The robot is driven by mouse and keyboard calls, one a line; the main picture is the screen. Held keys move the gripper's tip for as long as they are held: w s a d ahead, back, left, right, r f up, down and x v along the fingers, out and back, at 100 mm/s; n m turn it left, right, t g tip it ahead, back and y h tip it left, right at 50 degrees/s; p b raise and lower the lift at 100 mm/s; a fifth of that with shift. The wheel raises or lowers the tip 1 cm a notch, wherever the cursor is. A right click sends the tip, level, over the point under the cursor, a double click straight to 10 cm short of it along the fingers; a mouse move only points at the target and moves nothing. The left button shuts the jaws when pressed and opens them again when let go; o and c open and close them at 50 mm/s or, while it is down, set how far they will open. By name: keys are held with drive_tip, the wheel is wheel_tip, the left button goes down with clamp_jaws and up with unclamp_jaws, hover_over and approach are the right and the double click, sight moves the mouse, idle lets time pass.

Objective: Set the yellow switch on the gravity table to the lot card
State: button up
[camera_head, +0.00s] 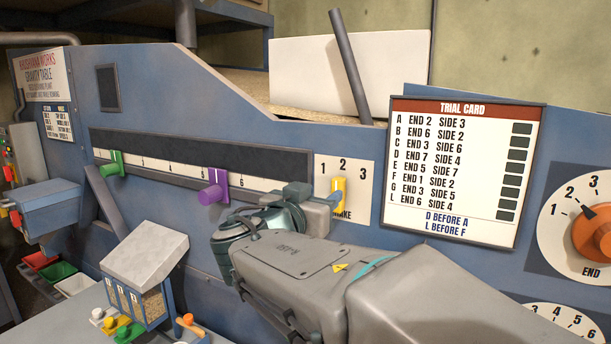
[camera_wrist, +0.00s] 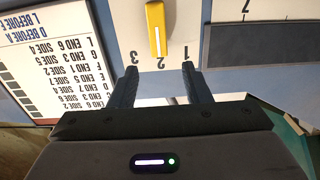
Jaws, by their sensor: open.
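The yellow switch (camera_head: 338,197) sits on a white plate marked 1, 2, 3 on the blue gravity table. It also shows in the wrist view (camera_wrist: 156,30), upside down, with its white line at 2. My gripper (camera_wrist: 159,69) is open and empty. Its fingertips spread to either side of the switch's line, short of the handle in the picture; I cannot tell the depth gap. In the head view my arm hides the plate's lower part. A trial card (camera_head: 455,170) hangs right of the switch. No card titled lot card is readable.
A slotted scale with a green slider (camera_head: 113,163) and a purple slider (camera_head: 213,187) runs left of the switch. An orange END dial (camera_head: 592,232) is at the right. A small card (camera_head: 57,122) at far left is too small to read. A sample box (camera_head: 146,254) stands at lower left.

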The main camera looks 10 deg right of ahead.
sight(336, 184)
drive_tip(key=p+x, duration=0.2)
drive_tip(key=x, duration=0.5)
drive_tip(key=shift+w+d, duration=0.15)
clamp_jaws()
